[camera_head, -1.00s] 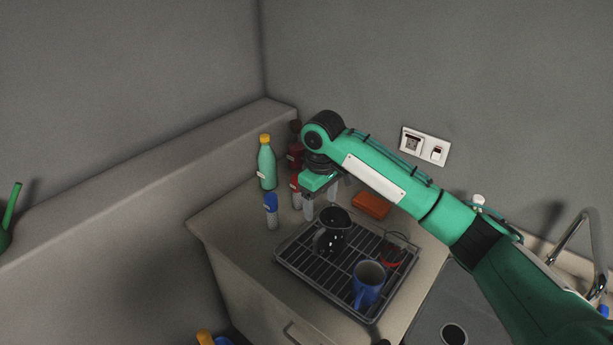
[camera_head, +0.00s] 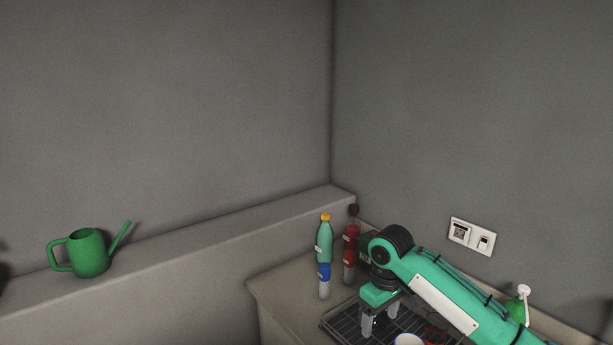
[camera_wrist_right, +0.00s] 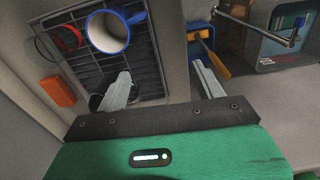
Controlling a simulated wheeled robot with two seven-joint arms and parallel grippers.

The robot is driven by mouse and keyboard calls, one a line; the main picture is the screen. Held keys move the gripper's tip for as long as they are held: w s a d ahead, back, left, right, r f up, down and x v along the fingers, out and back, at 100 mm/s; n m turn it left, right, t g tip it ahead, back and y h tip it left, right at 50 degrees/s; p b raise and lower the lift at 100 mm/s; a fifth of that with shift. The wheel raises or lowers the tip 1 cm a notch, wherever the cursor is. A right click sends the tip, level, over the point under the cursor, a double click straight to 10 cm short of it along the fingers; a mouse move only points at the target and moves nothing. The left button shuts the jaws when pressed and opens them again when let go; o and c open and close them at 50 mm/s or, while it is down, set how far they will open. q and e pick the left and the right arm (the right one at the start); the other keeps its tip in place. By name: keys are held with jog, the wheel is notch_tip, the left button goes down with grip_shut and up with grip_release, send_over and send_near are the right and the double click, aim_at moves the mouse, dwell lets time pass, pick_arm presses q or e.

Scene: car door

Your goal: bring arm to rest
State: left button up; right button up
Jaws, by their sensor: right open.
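My right arm (camera_head: 447,296) is green and comes in from the lower right in the head view. Its gripper (camera_head: 380,318) hangs down with two grey fingers parted, in front of the bottles and over the dish rack (camera_head: 343,325). In the wrist view the gripper (camera_wrist_right: 160,76) is open with nothing between its fingers. One finger shows against the rack (camera_wrist_right: 150,82), the other outside its edge. A blue mug (camera_wrist_right: 108,32) on the rack lies beyond the fingers. My left gripper is not in view.
A green bottle (camera_head: 324,243), a blue-capped shaker (camera_head: 324,281) and red bottles (camera_head: 350,246) stand close behind the gripper. A watering can (camera_head: 89,254) is on the left ledge. An orange block (camera_wrist_right: 58,91) lies beside the rack.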

jog(key=s+a+f+t+y, duration=0.1)
jog(key=s+a+f+y, duration=0.15)
jog(key=s+f, duration=0.55)
jog(key=s+a+f+t+y, duration=0.1)
jog(key=s+a+f, duration=0.2)
jog(key=s+f, duration=0.5)
jog(key=s+d+f+m+h, duration=0.1)
jog(key=s+d+m, duration=0.1)
jog(key=s+d, duration=0.35)
jog(key=s+d+m+t+h, duration=0.1)
jog(key=s+d, duration=0.1)
jog(key=s, duration=0.6)
jog(key=s+d+f+m+h, duration=0.1)
jog(key=s+d+m, duration=0.1)
jog(key=s+d, duration=0.3)
notch_tip(320, 180, down, 33)
jog(key=s+g, duration=0.1)
jog(key=s, duration=0.2)
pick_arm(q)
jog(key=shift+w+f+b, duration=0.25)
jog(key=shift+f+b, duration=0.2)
pick_arm(e)
jog(key=s+d+f+g, duration=0.1)
jog(key=s+d+f, duration=0.1)
jog(key=s+f, duration=1.6)
jog(key=shift+d, duration=0.35)
